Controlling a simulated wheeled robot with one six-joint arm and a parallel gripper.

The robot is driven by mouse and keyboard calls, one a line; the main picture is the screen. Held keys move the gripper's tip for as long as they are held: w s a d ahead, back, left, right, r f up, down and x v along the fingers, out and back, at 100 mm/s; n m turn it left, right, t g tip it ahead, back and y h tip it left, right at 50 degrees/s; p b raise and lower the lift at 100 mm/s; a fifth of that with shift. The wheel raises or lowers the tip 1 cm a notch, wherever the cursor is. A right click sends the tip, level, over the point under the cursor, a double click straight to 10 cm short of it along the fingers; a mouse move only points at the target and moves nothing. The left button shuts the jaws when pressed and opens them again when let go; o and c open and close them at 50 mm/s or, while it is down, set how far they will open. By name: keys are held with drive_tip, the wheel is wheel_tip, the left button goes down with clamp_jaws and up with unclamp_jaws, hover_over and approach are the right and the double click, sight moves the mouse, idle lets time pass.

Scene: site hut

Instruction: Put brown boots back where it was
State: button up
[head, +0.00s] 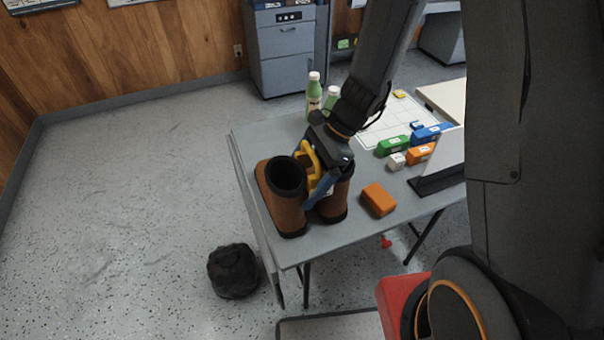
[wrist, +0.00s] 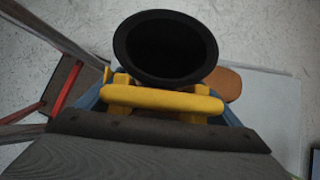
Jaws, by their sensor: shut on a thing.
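The brown boots (head: 285,210) are a pair with black openings and dark soles, upright at the near-left end of the grey table (head: 350,240). My gripper (head: 314,176), with blue and yellow parts, reaches down between the two shafts and is shut on the boots. It hides part of the right boot. In the wrist view a black boot opening (wrist: 165,48) lies just beyond the yellow bar of the gripper (wrist: 163,105), with a brown toe (wrist: 228,82) to its right. I cannot tell whether the soles touch the table.
An orange block (head: 379,199) lies right of the boots. Green bottles (head: 314,95) stand behind. Green (head: 393,146), blue (head: 432,133) and orange (head: 420,153) boxes lie farther right. A black bag (head: 232,271) is on the floor; the floor at left is clear.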

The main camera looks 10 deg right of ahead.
drive_tip(key=shift+f, duration=0.1)
drive_tip(key=o, duration=1.9)
